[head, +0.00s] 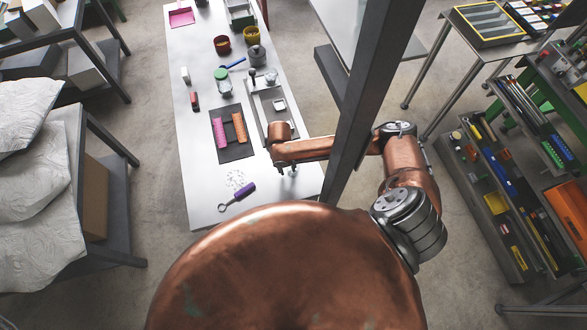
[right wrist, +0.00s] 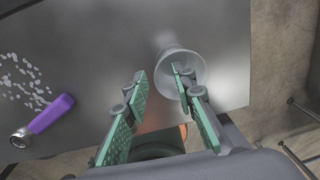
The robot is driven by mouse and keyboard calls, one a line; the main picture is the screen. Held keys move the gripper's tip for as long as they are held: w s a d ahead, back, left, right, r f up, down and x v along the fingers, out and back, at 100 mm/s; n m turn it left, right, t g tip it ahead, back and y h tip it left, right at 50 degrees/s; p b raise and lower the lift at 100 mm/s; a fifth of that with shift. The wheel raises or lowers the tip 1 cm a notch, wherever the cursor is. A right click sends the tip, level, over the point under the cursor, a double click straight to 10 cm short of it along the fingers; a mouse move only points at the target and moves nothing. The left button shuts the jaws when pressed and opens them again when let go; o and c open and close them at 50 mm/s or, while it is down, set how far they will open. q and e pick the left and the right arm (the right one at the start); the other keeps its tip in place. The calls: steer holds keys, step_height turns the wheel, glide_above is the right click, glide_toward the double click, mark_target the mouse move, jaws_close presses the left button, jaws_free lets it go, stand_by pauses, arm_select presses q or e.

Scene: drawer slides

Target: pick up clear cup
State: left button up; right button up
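The clear cup (right wrist: 163,62) stands on the table and shows in the right wrist view as a pale, see-through round shape, near the table edge. My right gripper (right wrist: 158,75) is open and empty, its green-padded fingers pointing at the cup. The right finger overlaps the cup's opening in the picture, while the left finger lies to the left of the cup. I cannot tell whether either touches it. In the head view, the arm reaches over the table's near right part, and the cup is not clearly visible there. My left gripper is not in view.
The long white table (head: 205,150) holds a purple-handled tool (head: 237,197), scattered white bits, a dark mat (head: 232,152) with pink and orange rolls, and a grey tray (head: 262,101). A dark post (head: 361,95) rises beside the arm. Table surface around the cup looks clear.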

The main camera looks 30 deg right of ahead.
steer(key=shift+f, duration=0.45)
jaws_close()
